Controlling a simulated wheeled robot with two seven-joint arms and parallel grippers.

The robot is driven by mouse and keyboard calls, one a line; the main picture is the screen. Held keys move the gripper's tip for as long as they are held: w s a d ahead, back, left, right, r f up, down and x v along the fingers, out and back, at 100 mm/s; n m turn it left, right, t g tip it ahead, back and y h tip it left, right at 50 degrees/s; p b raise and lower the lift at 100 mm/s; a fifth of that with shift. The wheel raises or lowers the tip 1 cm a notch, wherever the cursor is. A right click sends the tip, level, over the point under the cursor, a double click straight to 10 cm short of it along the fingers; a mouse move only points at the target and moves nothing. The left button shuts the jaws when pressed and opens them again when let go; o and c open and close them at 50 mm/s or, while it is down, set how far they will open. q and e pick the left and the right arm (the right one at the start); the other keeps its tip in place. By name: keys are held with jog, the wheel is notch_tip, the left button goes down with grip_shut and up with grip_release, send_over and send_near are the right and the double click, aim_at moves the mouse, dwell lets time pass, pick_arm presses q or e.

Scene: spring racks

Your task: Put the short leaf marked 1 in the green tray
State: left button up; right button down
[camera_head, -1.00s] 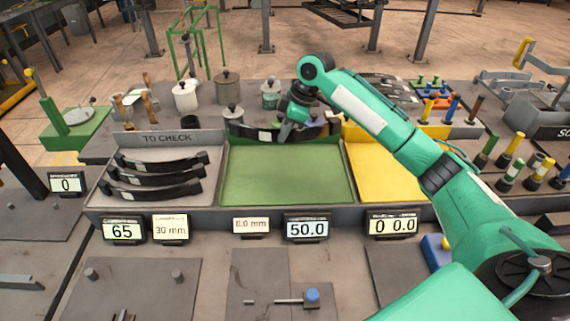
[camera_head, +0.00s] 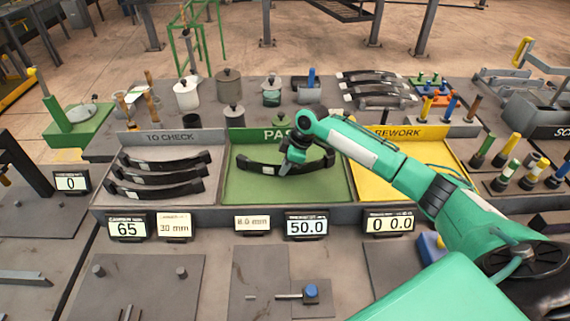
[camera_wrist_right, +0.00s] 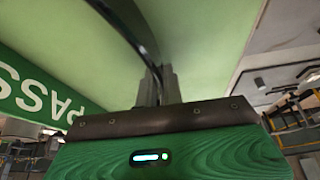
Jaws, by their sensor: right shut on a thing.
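A dark curved leaf (camera_head: 262,168) with a small pale label near its left end is over the green tray (camera_head: 235,194), marked PASS. My right gripper (camera_head: 287,165) is shut on it near its middle. The leaf also shows in the right wrist view (camera_wrist_right: 125,28), running up from the fingers (camera_wrist_right: 159,88) against the green tray floor (camera_wrist_right: 200,40). I cannot tell whether the leaf touches the tray floor. Its mark is too small to read. My left gripper is not in view.
The grey TO CHECK tray (camera_head: 205,205) on the left holds several dark leaves (camera_head: 155,178). The yellow REWORK tray (camera_head: 372,185) is on the right, partly behind my right arm. Small displays (camera_head: 306,225) stand along the front. Pots (camera_head: 187,95) and more leaves (camera_head: 375,88) stand behind.

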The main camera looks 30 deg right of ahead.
jog(key=shift+r, duration=0.1)
jog(key=c, duration=1.9)
grip_release()
jog(key=shift+c, duration=0.2)
jog(key=o, duration=0.4)
jog(key=b+v, duration=0.3)
jog(key=v, duration=0.9)
